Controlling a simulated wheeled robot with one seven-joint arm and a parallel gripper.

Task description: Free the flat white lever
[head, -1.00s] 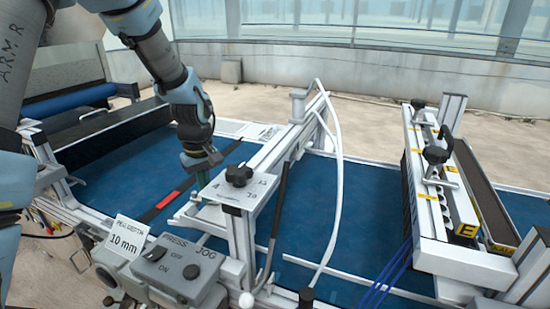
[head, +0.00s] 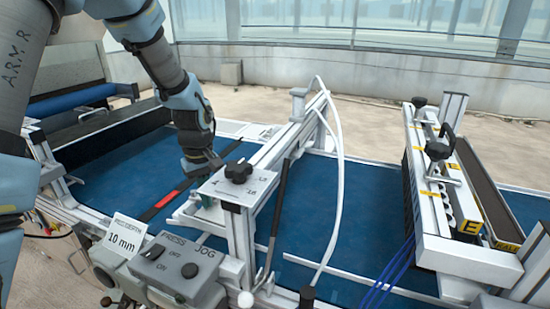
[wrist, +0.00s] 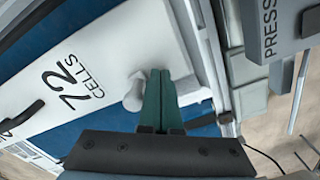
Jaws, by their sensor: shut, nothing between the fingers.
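A flat white piece (head: 186,214) juts left from under the knob plate on the near side of the seeder; I take it to be the lever, but its shape is partly hidden. In the wrist view, my gripper (wrist: 160,75) has its green fingers together and empty. A small white rounded piece (wrist: 134,92) lies just left of the fingertips; I cannot tell whether they touch or whether it belongs to the lever.
The plate with a black knob (head: 238,173) stands close to the right of my gripper. The grey PRESS/JOG box (head: 178,270) and a 10 mm card (head: 125,236) are in front. A white panel marked 72 CELLS (wrist: 105,50) fills much of the wrist view. Blue belt (head: 125,170) lies open behind.

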